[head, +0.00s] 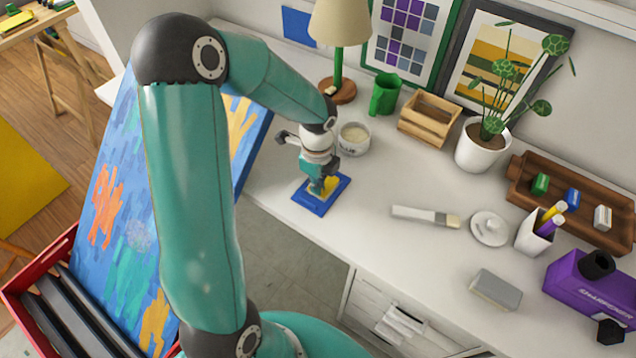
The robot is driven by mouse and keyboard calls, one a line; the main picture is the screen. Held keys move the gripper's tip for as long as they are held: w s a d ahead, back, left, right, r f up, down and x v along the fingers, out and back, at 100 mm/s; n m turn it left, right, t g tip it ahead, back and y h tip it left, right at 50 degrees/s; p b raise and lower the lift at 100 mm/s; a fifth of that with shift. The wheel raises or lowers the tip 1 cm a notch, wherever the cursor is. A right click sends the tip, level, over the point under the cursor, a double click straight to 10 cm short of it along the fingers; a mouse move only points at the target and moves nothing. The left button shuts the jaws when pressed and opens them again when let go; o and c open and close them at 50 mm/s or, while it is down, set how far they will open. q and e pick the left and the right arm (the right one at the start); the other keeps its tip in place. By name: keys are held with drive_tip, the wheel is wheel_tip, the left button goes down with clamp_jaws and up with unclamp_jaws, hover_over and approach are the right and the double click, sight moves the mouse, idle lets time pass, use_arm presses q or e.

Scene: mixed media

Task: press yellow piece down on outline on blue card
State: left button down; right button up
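The blue card (313,206) lies flat on the white desk near its front edge. A yellow piece (331,183) shows on the card, partly covered by my gripper. My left gripper (318,187) points down over the card, with its fingertips at the yellow piece. The fingers are small and overlap here, so I cannot tell if they grip the piece or only touch it. The outline on the card is hidden or too small to make out. My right gripper is not in view.
Close behind the gripper stands an open white glue pot (353,139). A brush (425,216), a round white lid (489,228) and a grey block (495,290) lie to the right. A wooden crate (430,121) and a plant pot (483,148) stand behind.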

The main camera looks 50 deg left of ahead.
use_arm(q)
drive_tip(key=shift+f+b, duration=0.3)
drive_tip(key=shift+f, duration=0.15)
idle(1.1)
drive_tip(key=c, duration=1.2)
unclamp_jaws()
drive_tip(key=shift+c, duration=0.2)
wheel_tip(320, 180, up, 12)
